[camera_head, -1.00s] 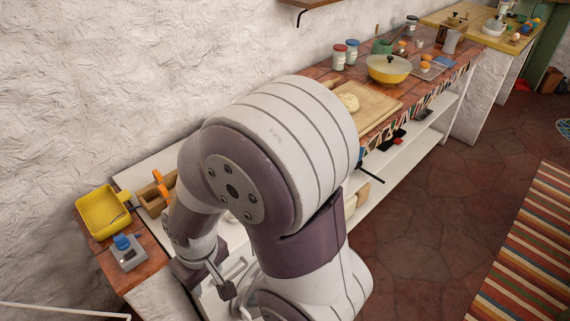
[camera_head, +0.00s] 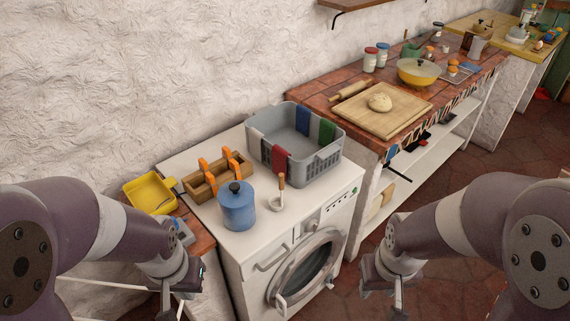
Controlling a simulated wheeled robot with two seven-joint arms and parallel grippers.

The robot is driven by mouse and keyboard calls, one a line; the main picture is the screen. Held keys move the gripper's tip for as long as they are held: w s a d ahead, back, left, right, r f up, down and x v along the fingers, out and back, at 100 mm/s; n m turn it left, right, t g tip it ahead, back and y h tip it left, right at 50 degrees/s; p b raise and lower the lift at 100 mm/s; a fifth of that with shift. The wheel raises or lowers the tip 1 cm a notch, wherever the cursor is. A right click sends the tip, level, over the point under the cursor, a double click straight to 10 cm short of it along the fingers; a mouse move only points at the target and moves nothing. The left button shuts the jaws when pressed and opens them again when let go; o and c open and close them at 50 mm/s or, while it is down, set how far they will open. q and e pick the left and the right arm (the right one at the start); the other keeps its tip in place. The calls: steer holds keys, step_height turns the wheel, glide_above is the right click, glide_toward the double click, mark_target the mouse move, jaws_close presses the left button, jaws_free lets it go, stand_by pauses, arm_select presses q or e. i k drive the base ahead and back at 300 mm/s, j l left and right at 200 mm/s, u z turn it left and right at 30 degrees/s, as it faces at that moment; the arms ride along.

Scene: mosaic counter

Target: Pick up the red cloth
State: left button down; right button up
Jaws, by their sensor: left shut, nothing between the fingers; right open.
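The red cloth (camera_head: 281,159) hangs over the near side of a grey plastic basket (camera_head: 318,168) that stands on the white washing machine (camera_head: 352,184). Blue, green and whitish cloths also hang over the basket's rim. My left gripper (camera_head: 180,307) is low at the left, in front of the brick counter end and left of the washing machine, shut and empty. My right gripper (camera_head: 398,302) is low at the right, over the floor and right of the washing machine, open.
A blue lidded canister (camera_head: 237,207), a small white mortar with a pestle (camera_head: 277,203) and a wooden box with orange clips (camera_head: 216,179) stand in front and left of the basket. A yellow tray (camera_head: 151,193) is further left. A cutting board with dough (camera_head: 380,102) is right.

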mark_target(279, 154)
steer(key=l+u, duration=0.1)
steer(key=u, duration=0.35)
steer(key=l+u, duration=0.15)
steer(key=u, duration=0.35)
steer(key=l+u, duration=0.1)
steer(key=u, duration=0.35)
steer(key=l+u, duration=0.15)
steer(key=u, duration=0.35)
steer(key=z, duration=1.7)
steer(key=i+l+u, duration=0.15)
steer(key=u, duration=0.25)
steer(key=i+l+u, duration=0.15)
steer(key=u, duration=0.25)
steer(key=l+u, duration=0.4)
steer(key=i+l+u, duration=0.1)
steer(key=l+u, duration=0.4)
steer(key=l, duration=1.05)
steer(key=i, duration=0.05)
